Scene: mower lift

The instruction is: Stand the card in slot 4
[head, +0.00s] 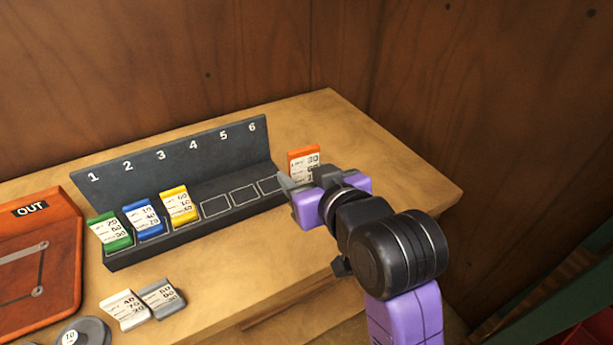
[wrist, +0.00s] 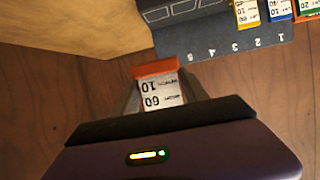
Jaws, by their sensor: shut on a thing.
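The dark rack (head: 225,180) has slots numbered 1 to 6. A green card (head: 109,231) stands in slot 1, a blue card (head: 145,219) in slot 2 and a yellow card (head: 178,205) in slot 3. Slot 4 (head: 215,206) and slots 5 and 6 are empty outlines. My gripper (head: 302,177) is shut on an orange-topped card (head: 303,155), held near the right end of the rack. In the wrist view the card (wrist: 161,92) sits between the two fingers. Its lower part is hidden by my gripper in the head view.
A white card (head: 124,310) and a grey card (head: 162,298) lie on the table (head: 390,185) in front of the rack. An orange-brown OUT tray (head: 35,250) and a grey disc (head: 85,331) are at the left. A wooden wall rises behind. The table right of the rack is clear.

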